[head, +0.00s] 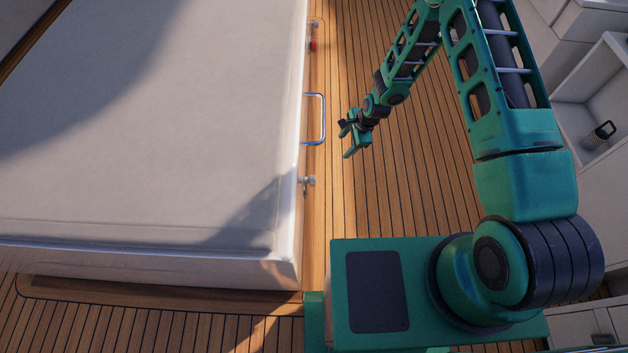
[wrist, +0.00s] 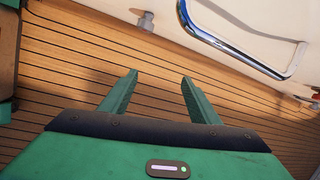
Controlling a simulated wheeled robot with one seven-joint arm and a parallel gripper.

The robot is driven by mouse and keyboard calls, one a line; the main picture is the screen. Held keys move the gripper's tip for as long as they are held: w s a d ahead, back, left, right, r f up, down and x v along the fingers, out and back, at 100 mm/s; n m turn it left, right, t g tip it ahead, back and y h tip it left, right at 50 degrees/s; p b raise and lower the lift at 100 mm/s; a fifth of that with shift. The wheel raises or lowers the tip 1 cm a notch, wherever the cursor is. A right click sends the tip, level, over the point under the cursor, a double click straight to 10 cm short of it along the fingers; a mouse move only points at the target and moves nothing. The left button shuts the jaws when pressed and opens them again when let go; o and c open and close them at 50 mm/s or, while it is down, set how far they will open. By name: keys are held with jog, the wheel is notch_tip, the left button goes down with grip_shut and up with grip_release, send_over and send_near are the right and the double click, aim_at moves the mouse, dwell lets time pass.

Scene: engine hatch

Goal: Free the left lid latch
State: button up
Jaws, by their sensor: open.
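The large white hatch lid (head: 150,120) fills the left of the head view. The left lid latch (head: 308,182) is a small grey metal fitting low on the lid's side, at the near end. In the wrist view the latch (wrist: 146,20) is at the top, left of the chrome handle; its details are too small to tell. My gripper (head: 345,140) is open and empty, to the right of the lid side, between the handle and the latch. Its two green fingers (wrist: 159,78) point toward the lid side without touching the latch.
A chrome handle (head: 322,118) sticks out from the lid side, close to my gripper. Another latch with a red part (head: 313,45) is farther along. Bare plank deck (head: 390,190) lies around my gripper.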

aim_at(314, 179)
jog(key=s+a+f+m, duration=0.1)
jog(key=a+f, duration=0.3)
jog(key=f, duration=0.3)
jog(key=s+a+f+m, duration=0.1)
jog(key=a+f, duration=0.2)
jog(key=f, duration=0.4)
jog(key=a+f+m+y, duration=0.1)
jog(key=a+f, duration=0.3)
jog(key=f, duration=0.3)
jog(key=shift+s+a+f, duration=0.35)
jog(key=shift+s, duration=0.05)
jog(key=c, duration=1)
